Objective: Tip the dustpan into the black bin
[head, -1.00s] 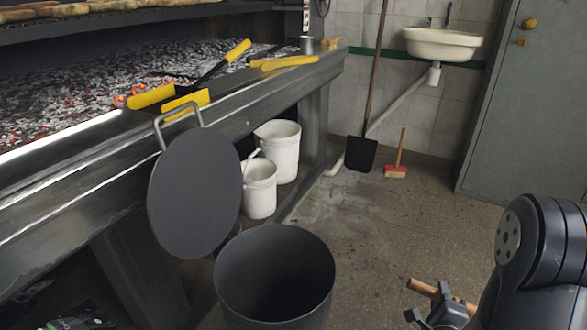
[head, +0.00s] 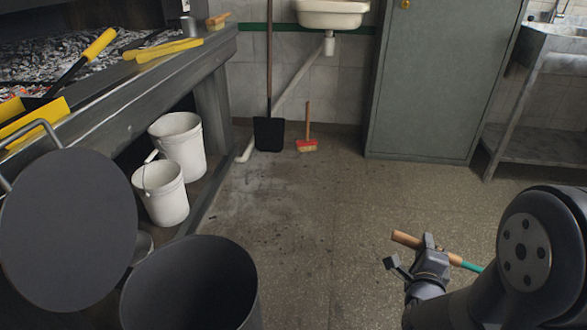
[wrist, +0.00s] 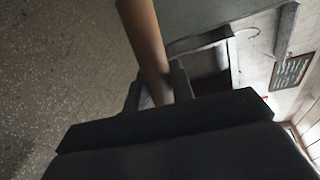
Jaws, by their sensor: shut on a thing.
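The black bin (head: 190,285) stands open at the bottom left of the head view, its inside dark. Its round lid (head: 67,230) is up on the left. My gripper (head: 432,246) is at the lower right, well apart from the bin. It is shut on a wooden handle (head: 408,239), which also shows between the fingers in the wrist view (wrist: 144,38). A teal part (head: 468,264) shows on the gripper's other side. My arm hides the rest, so I cannot tell whether a dustpan is on it. A long-handled black pan or shovel (head: 269,134) leans at the back wall.
A red brush (head: 307,146) stands near the wall. Two white buckets (head: 178,146) (head: 160,194) are under the grill (head: 130,95). A grey cabinet (head: 440,85) and a metal sink table (head: 545,95) stand at the back right. The floor (head: 320,220) between is clear.

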